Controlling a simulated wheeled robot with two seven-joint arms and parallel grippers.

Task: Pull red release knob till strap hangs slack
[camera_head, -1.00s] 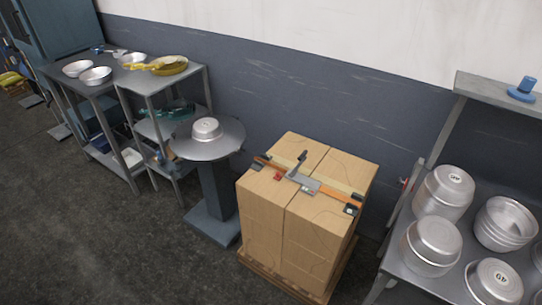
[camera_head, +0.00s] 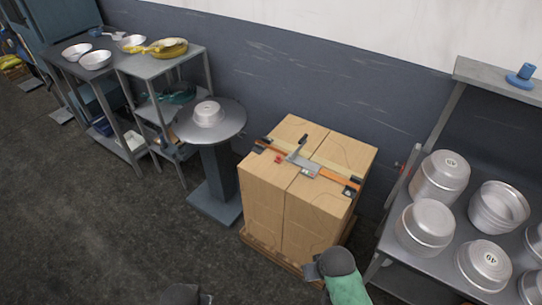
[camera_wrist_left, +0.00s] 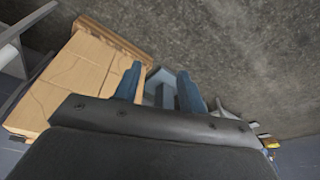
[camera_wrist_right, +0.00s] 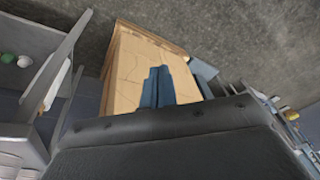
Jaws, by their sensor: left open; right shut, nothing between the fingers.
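A stack of tan cardboard boxes (camera_head: 275,210) stands on a wooden pallet in the head view, with an orange strap (camera_head: 334,177) across its top. A grey metal buckle with a dark upright lever (camera_head: 297,149) sits mid-strap. A small red piece, likely the red knob (camera_head: 279,160), lies by the strap left of the lever. My right arm shows at the bottom, in front of the boxes; its gripper (camera_wrist_right: 158,85) is shut and empty, apart from the boxes. My left gripper (camera_wrist_left: 157,82) is open and empty, with the boxes to its left in the left wrist view.
A round pedestal table (camera_head: 237,124) with a pan stands left of the boxes. Shelves with pans and bananas are farther left. A metal rack (camera_head: 390,243) with several pans stands close on the right. Floor in front is free.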

